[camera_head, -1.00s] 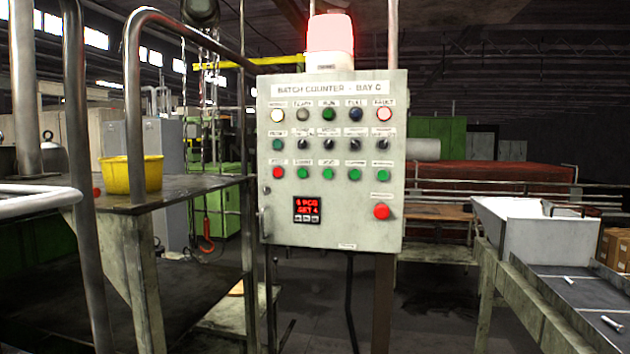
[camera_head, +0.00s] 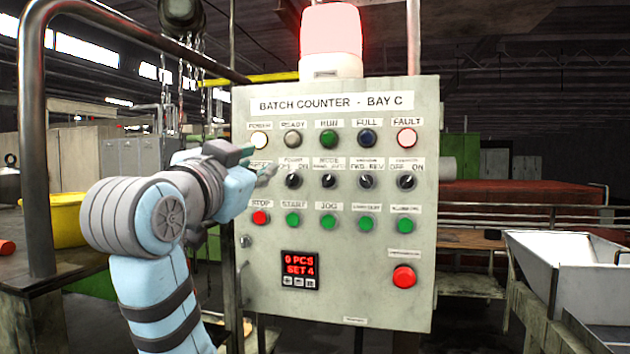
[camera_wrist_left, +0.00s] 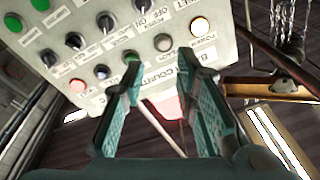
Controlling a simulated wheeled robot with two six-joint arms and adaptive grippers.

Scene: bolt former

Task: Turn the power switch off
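The power switch (camera_head: 293,181) is a black rotary knob under a small label with "ON" at its right, in the second row of the grey control panel (camera_head: 350,240). Its exact pointer direction is too small to tell. It also shows at the top of the left wrist view (camera_wrist_left: 145,5). The power lamp (camera_head: 259,140) at the top left of the panel is lit. My right gripper is not in view.
A red emergency-style button (camera_head: 404,276) sits at the panel's lower right, and a display (camera_head: 300,270) reads "0 PCS SET 4". A lit red beacon (camera_head: 331,40) stands on top. A metal rail (camera_head: 33,140) and yellow bin (camera_head: 66,220) are at left, a white chute (camera_head: 565,265) at right.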

